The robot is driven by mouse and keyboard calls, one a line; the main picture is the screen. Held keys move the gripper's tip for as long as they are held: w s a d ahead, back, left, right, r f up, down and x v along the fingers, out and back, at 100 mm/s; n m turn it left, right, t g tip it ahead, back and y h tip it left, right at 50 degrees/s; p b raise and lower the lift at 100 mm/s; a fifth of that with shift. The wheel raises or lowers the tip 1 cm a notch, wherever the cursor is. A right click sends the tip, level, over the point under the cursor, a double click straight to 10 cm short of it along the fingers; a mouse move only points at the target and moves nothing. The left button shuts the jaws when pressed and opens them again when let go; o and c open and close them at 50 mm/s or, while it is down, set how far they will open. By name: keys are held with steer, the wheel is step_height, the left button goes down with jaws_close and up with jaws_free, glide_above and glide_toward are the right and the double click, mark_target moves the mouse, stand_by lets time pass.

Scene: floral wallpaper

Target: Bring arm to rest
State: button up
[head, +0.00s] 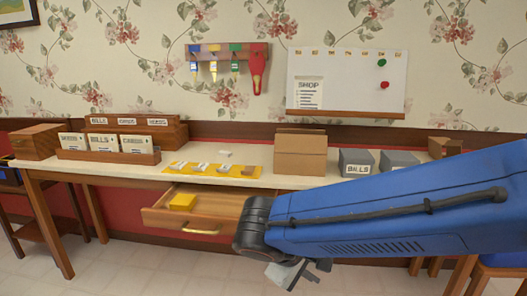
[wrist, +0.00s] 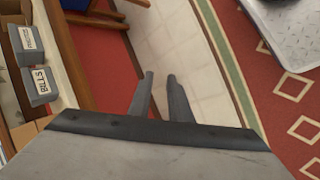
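My blue arm (head: 400,215) reaches in from the right in the head view, in front of the desk. My gripper (head: 298,277) hangs low at its end, in front of the open drawer and below the desk top. In the wrist view my gripper (wrist: 161,77) shows two grey fingers with a narrow gap, and bare tiled floor shows between them. Nothing is held. Part of the desk's front is hidden behind my arm.
The desk (head: 228,178) holds a cardboard box (head: 300,155), grey bills boxes (head: 357,162), a wooden sorter (head: 108,155) and a yellow strip (head: 190,168). Tiled floor (wrist: 185,45) and a red rug (wrist: 265,70) are below.

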steer(key=s+d+m+y, duration=0.3)
steer(key=s+d+m, duration=0.1)
steer(key=d, duration=0.4)
steer(key=s+d+m+y, duration=0.3)
steer(key=s+d+m, duration=0.1)
steer(key=d, duration=0.5)
steer(key=shift+s+f, duration=0.35)
steer(key=shift+s, duration=0.5)
